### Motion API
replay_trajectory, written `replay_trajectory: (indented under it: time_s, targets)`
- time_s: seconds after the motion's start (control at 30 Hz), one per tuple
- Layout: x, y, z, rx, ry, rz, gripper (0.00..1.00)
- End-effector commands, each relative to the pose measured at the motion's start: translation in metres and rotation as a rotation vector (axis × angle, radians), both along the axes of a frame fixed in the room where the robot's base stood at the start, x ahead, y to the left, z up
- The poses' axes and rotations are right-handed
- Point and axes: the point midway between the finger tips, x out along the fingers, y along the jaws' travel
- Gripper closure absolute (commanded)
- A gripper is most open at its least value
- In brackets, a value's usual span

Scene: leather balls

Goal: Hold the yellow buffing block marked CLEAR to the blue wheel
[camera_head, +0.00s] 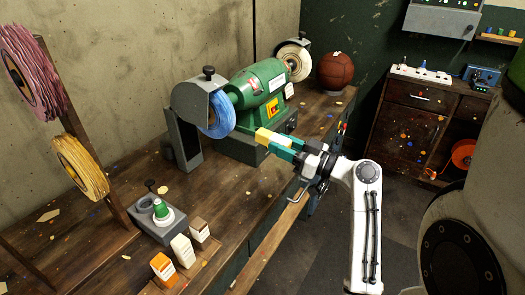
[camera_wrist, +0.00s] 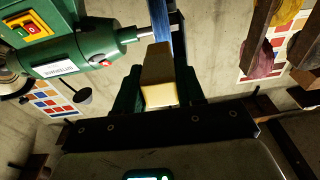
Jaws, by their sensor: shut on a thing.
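The yellow buffing block (camera_head: 264,137) is held between the green fingers of my gripper (camera_head: 282,146), which is shut on it. Its marking cannot be read. The blue wheel (camera_head: 219,116) is on the left end of the green grinder, partly under a grey hood. In the head view a small gap shows between the block's far end and the wheel's rim. In the wrist view my gripper (camera_wrist: 158,96) grips the block (camera_wrist: 157,92), and its far end lies in line with the blue wheel's edge (camera_wrist: 163,30); contact cannot be told there.
The green grinder (camera_head: 258,88) stands on the wooden bench, with a pale wheel (camera_head: 296,62) at its far end. Several other blocks, including an orange-and-white one (camera_head: 162,268), stand at the front. A brown leather ball (camera_head: 335,70) is at the back. Pink and yellow wheels hang left.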

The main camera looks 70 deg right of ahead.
Motion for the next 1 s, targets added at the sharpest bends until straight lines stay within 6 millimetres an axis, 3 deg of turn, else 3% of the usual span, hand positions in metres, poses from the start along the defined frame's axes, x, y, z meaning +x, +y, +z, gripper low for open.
replay_trajectory:
  time_s: [0.1,0.27,1.0]
  targets:
    - [-0.012,-0.002,-0.004,-0.008,-0.033,-0.032,0.86]
    - [-0.013,-0.004,-0.002,-0.011,-0.047,-0.043,0.86]
    - [0.051,-0.020,0.009,-0.010,-0.044,-0.043,0.86]
